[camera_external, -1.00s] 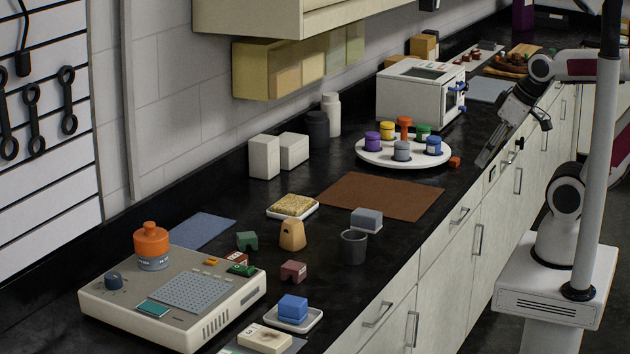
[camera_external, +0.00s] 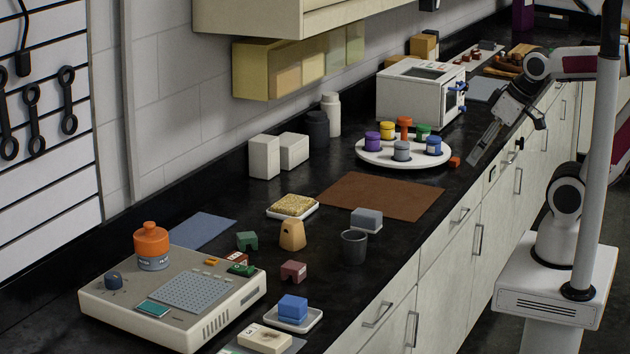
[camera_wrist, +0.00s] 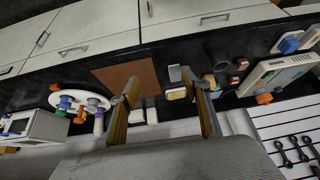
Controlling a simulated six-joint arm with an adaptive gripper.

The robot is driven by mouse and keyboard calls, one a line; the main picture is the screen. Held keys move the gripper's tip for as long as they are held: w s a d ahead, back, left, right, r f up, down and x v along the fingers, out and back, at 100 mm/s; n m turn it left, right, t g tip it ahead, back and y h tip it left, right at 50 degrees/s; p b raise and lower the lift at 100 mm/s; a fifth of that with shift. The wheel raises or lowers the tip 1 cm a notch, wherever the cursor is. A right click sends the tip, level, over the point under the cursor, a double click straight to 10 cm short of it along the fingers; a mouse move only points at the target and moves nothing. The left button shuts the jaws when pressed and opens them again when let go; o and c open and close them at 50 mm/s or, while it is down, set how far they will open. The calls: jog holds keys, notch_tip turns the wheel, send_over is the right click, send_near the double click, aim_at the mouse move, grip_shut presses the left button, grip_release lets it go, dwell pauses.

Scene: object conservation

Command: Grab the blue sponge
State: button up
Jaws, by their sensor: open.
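The blue sponge (camera_external: 292,307) is a small block on a white dish (camera_external: 313,319) at the front of the black counter. In the wrist view the blue sponge (camera_wrist: 290,45) shows near the top right, on its white dish. My gripper (camera_external: 474,162) hangs over the counter's front edge at the right, near the round white tray and far from the sponge. In the wrist view my gripper (camera_wrist: 161,100) has its two fingers wide apart with nothing held between them.
A grey block (camera_external: 366,219), a dark cup (camera_external: 354,247), a tan weight-like block (camera_external: 292,235) and a maroon block (camera_external: 293,271) stand between my gripper and the sponge. A grey device (camera_external: 110,294) sits left of the sponge. The brown mat (camera_external: 383,196) is bare.

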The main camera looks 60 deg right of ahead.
jog(key=w+a+r+n+t+y, duration=0.1)
jog(key=w+a+r+t+y, duration=0.15)
jog(key=w+a, duration=1)
jog(key=w+a+r+n+t+y, duration=0.1)
jog(key=w+a+r+t+y, duration=0.15)
jog(key=w+a, duration=0.95)
jog(key=w+a+f+m+t, duration=0.1)
jog(key=w+a+f, duration=0.15)
jog(key=a, duration=0.55)
jog(key=w+a+f+t, duration=0.1)
jog(key=a+f, duration=0.3)
jog(key=a, duration=0.4)
jog(key=t+h, duration=0.2)
jog(key=t, duration=0.1)
send_over(292, 317)
jog(key=w+d, duration=0.2)
jog(key=d, duration=0.2)
jog(key=shift+m, duration=0.4)
jog(key=f, duration=1.1)
jog(key=shift+a, duration=0.25)
jog(key=shift+t+h, duration=0.9)
jog(key=s+f, duration=0.3)
jog(key=s+a+f, duration=0.1)
jog(key=s+f, duration=0.2)
jog(key=s, duration=0.1)
jog(key=shift+a, duration=0.2)
jog(key=shift+s+f, duration=0.25)
jog(key=shift+s, duration=0.3)
jog(key=shift+w, duration=0.1)
